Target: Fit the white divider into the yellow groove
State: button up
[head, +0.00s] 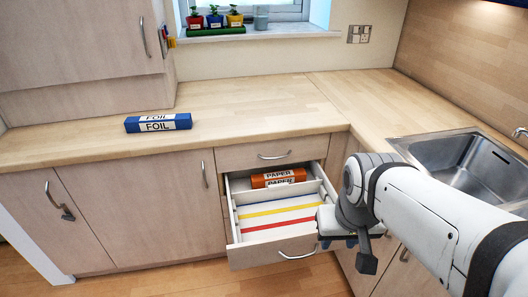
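The open drawer (272,251) has a white inside with blue, yellow and red stripes running across it. The yellow groove (275,211) lies between the blue groove (262,204) and the red groove (278,224). A white upright strip that looks like the white divider (275,193) stands across the drawer, behind the stripes and in front of the orange paper box. My gripper (345,243) is at the drawer's right front corner. Its fingers are mostly hidden by my wrist, so I cannot tell whether they are open or hold anything.
The orange paper box (278,175) lies at the back of the drawer. A blue foil box (158,123) lies on the worktop (240,110). A steel sink (455,160) is at the right. Potted plants (214,18) stand on the windowsill. The middle worktop is clear.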

aim_at(284, 229)
jog(key=z, duration=0.05)
jog(key=i, duration=1)
jog(key=u, duration=0.05)
